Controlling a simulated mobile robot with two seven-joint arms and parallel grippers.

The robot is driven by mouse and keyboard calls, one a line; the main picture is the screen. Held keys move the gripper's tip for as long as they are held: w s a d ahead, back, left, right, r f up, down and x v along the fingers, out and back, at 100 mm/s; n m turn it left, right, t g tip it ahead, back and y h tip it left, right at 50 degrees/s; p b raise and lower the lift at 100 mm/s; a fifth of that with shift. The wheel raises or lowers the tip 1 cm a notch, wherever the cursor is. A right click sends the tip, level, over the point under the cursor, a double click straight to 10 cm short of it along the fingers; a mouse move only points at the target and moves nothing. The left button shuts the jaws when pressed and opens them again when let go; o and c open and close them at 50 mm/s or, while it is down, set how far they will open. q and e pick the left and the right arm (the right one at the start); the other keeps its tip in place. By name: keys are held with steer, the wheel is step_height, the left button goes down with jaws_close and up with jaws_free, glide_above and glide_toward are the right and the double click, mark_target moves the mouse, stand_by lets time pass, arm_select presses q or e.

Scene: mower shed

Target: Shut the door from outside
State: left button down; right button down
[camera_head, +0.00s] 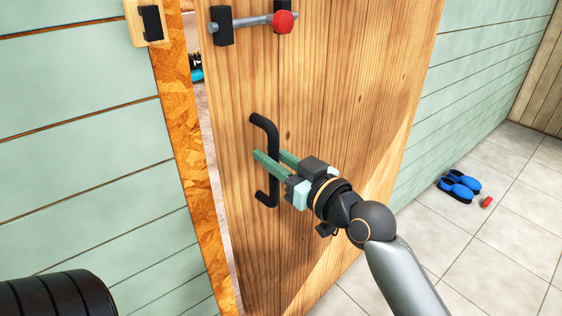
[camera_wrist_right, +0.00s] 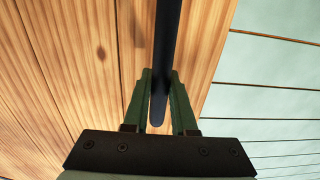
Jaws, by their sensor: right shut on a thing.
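The wooden door (camera_head: 340,75) stands slightly ajar, with a narrow gap along its left edge beside the frame (camera_head: 183,150). A black bar handle (camera_head: 267,130) is fixed upright on the door. My right gripper (camera_head: 268,163) is at the middle of this handle, its green fingers on either side of the bar. In the right wrist view the gripper (camera_wrist_right: 160,100) is shut on the handle (camera_wrist_right: 166,45). A bolt with a red knob (camera_head: 284,21) sits higher on the door. Its black keeper (camera_head: 152,23) is on the wall left of the gap. My left gripper is not in view.
Green plank walls (camera_head: 75,120) flank the door on both sides. Blue shoes (camera_head: 458,186) and a small red object (camera_head: 486,202) lie on the tiled floor (camera_head: 500,250) at right. The floor around them is clear. Something blue and black shows through the gap.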

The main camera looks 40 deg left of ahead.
steer(key=shift+w+r, duration=0.1)
steer(key=c, duration=0.7)
jaws_free()
steer(key=shift+c, duration=0.2)
steer(key=shift+d, duration=0.15)
